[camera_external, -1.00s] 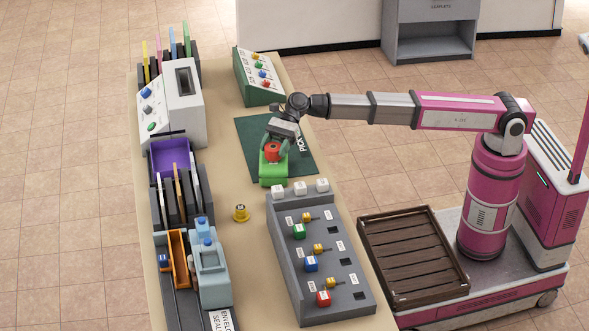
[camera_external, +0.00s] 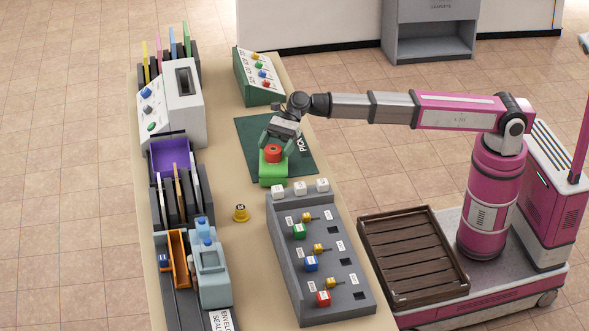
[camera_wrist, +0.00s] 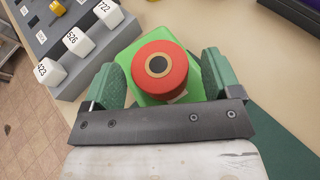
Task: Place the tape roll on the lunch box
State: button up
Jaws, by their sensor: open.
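The red tape roll (camera_external: 273,154) sits flat on the green lunch box (camera_external: 272,174), which stands on the table at the edge of the dark green mat. In the wrist view the tape roll (camera_wrist: 160,70), with a dark centre ringed in tan, lies between my green fingers, and the lunch box (camera_wrist: 122,62) shows beneath it. My gripper (camera_external: 277,143) is open around the roll, one finger on each side. In the wrist view my gripper (camera_wrist: 158,82) shows gaps between the fingers and the roll.
A grey panel (camera_external: 314,255) with white numbered blocks and coloured keys stands close in front of the lunch box. A small yellow object (camera_external: 241,213) is on the bare table to the left. The mat (camera_external: 252,128) is clear behind. A purple bin (camera_external: 170,155) stands at left.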

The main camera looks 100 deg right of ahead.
jog(key=v, duration=1.1)
